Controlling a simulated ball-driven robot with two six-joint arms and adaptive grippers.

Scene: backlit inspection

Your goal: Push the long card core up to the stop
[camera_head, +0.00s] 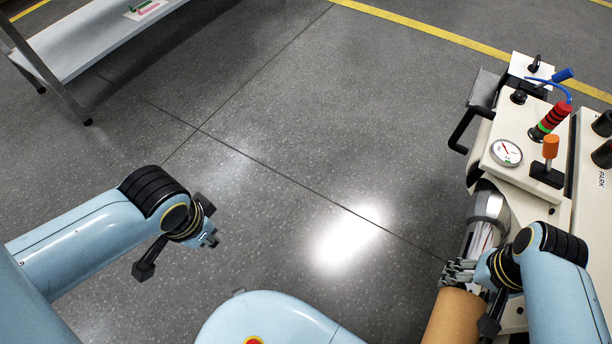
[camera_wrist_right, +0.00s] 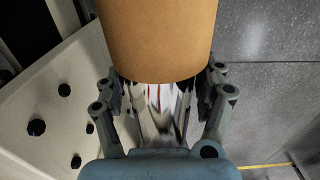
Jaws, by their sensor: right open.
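The long card core (camera_head: 455,318) is a plain brown tube at the bottom right of the head view. It also fills the top middle of the right wrist view (camera_wrist_right: 158,38). A shiny metal shaft (camera_head: 478,240) extends from the machine to the core's end. My right gripper (camera_head: 459,272) is open at that end. In the wrist view its fingers (camera_wrist_right: 166,78) stand either side of the shaft, tips close to the core's rim; contact is unclear. I cannot make out the stop for certain. My left gripper (camera_head: 211,240) is over the floor, far from the core; its jaw state is unclear.
The cream machine (camera_head: 485,165) at right carries a gauge (camera_head: 506,152), an orange-topped lever (camera_head: 551,147) and a red-and-green stack light (camera_head: 550,120). A black handle (camera_head: 463,128) juts from its left side. A grey bench (camera_head: 90,42) stands top left. The floor between is clear.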

